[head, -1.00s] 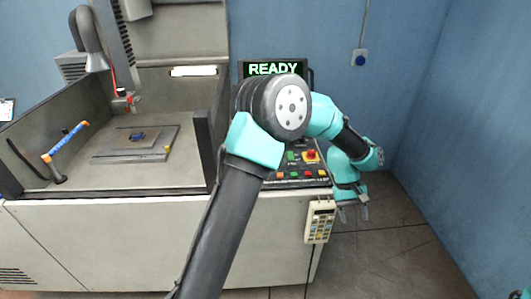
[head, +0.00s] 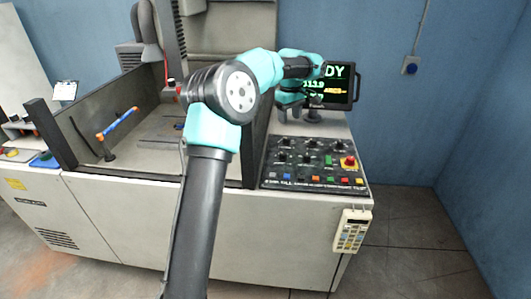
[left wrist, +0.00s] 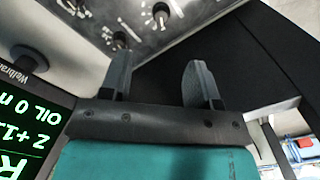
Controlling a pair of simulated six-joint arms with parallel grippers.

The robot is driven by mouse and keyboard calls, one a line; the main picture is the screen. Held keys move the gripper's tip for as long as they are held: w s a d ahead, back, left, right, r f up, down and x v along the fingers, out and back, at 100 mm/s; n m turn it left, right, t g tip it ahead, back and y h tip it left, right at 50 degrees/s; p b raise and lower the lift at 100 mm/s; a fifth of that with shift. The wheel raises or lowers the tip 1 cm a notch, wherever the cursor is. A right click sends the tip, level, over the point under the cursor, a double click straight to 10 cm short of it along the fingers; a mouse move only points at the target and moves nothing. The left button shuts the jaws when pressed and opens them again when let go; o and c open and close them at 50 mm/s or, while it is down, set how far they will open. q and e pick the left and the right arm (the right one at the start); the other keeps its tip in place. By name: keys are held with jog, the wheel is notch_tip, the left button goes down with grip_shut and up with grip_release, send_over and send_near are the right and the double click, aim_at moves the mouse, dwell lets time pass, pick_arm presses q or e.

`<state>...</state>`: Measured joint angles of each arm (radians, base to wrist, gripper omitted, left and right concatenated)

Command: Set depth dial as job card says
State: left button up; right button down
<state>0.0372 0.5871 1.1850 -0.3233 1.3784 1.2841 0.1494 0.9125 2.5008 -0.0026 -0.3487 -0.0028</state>
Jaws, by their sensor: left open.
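The black control panel (head: 315,165) has several small dark dials on its upper part; their labels are too small to read, so I cannot tell which is the depth dial. My left gripper (head: 290,112) is above the panel's back edge, beside the screen, and partly hidden. In the left wrist view its fingers (left wrist: 158,80) are apart with nothing between them. Dials, one of them clear (left wrist: 162,14), show beyond the fingertips, apart from them. A white sheet on a clipboard (head: 65,91) hangs at the far left, perhaps the job card; its writing is unreadable. My right gripper is out of view.
A lit screen (head: 340,85) stands behind the panel, close to my left wrist. The panel's front has coloured buttons and a red emergency knob (head: 349,162). A handheld pendant (head: 351,232) hangs on the cabinet's right front. The walled tank (head: 120,150) lies left.

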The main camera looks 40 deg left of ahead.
pick_arm(q)
jog(key=shift+a+r, duration=0.3)
jog(key=shift+a, duration=0.55)
send_near(283, 153)
notch_tip(283, 153, down, 9)
jog(key=shift+s+d+f, duration=0.1)
jog(key=shift+d+f, duration=0.05)
jog(key=shift+f, duration=0.05)
jog(key=shift+c, duration=0.4)
jog(key=c, duration=0.8)
jog(key=shift+c, duration=0.2)
